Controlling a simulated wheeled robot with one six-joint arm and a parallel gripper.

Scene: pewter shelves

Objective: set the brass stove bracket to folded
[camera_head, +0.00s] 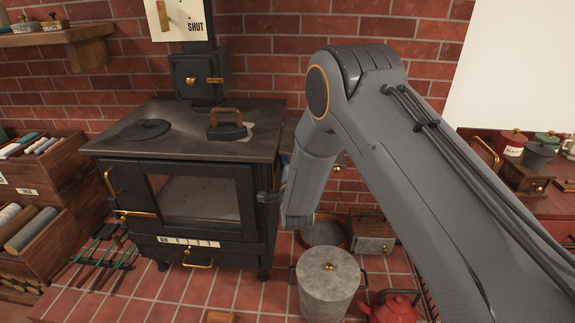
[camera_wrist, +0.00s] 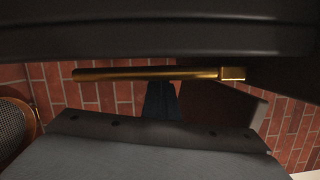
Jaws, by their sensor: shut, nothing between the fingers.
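A brass bar (camera_wrist: 150,73), which I take to be the stove bracket, lies across the wrist view under a dark overhanging edge. It runs nearly level, with a squarer brass block (camera_wrist: 232,73) at its right end. My gripper (camera_wrist: 162,88) is shut and empty, its dark narrow fingers just below the bar's middle; I cannot tell whether they touch it. In the head view my arm comes down at the right side of the black stove (camera_head: 190,253).
A flat iron (camera_head: 226,130) and a round lid (camera_head: 145,130) sit on the stove top. A grey lidded pot (camera_head: 328,290), a red kettle (camera_head: 396,308) and a metal box (camera_head: 372,236) stand right of the stove. Fire tools (camera_head: 100,250) stand at its left.

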